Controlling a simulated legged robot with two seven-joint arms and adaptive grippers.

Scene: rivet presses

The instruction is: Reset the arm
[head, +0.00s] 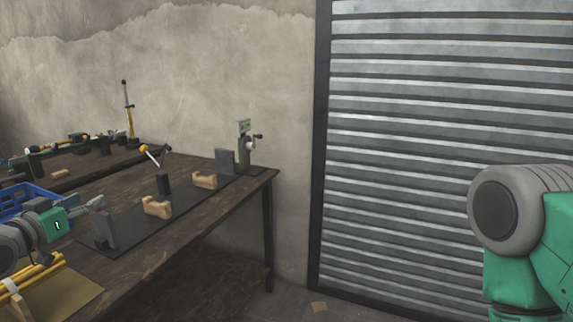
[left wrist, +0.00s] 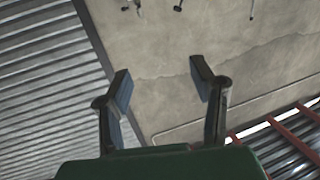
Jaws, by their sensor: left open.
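My left arm comes in from the left edge of the head view, with a grey joint and a green wrist. My left gripper (head: 92,203) is beyond that wrist, over the near left part of the workbench (head: 226,209). In the left wrist view my left gripper (left wrist: 160,78) is open, its two fingers wide apart with nothing between them. A green and grey part of my right arm stands at the right edge of the head view. My right gripper is not in view.
A dark plate on the bench carries wooden blocks (head: 157,207) and upright fixtures. A green press (head: 244,148) stands at the bench's far end. A blue crate (head: 28,199) and yellow rods (head: 45,283) are at left. A metal shutter (head: 430,150) fills the right; floor before it is mostly clear.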

